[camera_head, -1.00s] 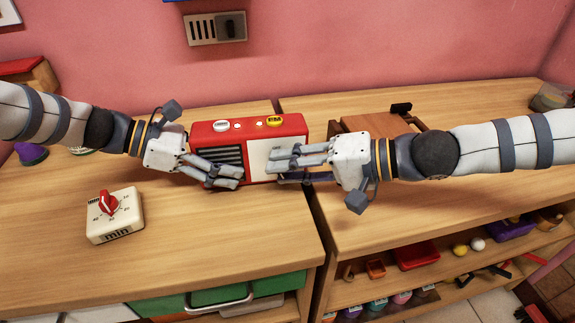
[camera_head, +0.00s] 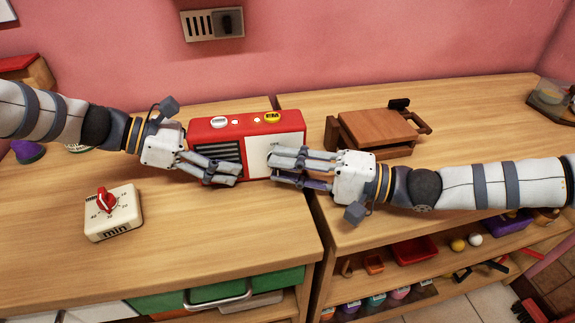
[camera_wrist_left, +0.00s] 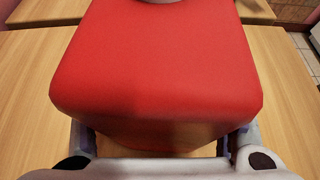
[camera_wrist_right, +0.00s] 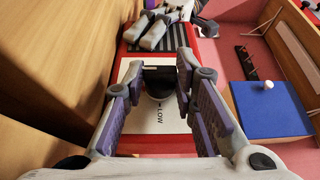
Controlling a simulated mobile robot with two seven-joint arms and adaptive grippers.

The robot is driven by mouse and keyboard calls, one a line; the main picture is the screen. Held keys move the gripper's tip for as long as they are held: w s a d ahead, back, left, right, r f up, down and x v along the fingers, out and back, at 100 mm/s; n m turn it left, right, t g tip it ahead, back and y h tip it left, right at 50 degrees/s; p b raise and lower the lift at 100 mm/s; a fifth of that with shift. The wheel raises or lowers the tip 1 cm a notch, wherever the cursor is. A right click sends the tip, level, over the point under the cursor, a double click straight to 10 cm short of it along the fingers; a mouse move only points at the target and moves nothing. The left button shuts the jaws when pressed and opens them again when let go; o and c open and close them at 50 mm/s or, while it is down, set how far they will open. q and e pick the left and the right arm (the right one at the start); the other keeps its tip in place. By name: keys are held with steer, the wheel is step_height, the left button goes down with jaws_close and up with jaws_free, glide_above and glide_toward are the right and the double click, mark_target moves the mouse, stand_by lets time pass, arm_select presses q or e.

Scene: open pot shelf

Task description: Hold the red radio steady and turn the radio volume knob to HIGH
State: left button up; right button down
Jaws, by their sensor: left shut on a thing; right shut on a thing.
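The red radio (camera_head: 232,127) stands upright on the left table, with a dark striped grille and a white front panel. My left gripper (camera_head: 232,172) is shut on the radio's left end; the left wrist view shows its red body (camera_wrist_left: 155,65) between the fingers. My right gripper (camera_head: 275,167) is at the white panel. In the right wrist view, the dark volume knob (camera_wrist_right: 159,80) sits between its fingers, and the jaws are shut on it. The word LOW shows on the panel (camera_wrist_right: 167,122) by the knob. Knob is hidden in the head view.
A white timer (camera_head: 113,214) with a red dial stands on the left table. A wooden box (camera_head: 375,130) is behind my right arm on the right table. Shelves below hold a red tray (camera_head: 415,250) and several small items. A gap runs between the tables.

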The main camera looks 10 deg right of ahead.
arm_select(q)
steer(key=shift+d, duration=0.1)
arm_select(e)
steer(key=shift+s+f, duration=0.1)
steer(key=shift+f, duration=0.15)
steer(key=c, duration=1.3)
jaws_free()
steer(key=shift+r, duration=0.1)
steer(key=v, duration=1.2)
steer(key=shift+r, duration=0.1)
arm_select(q)
steer(key=o, duration=1)
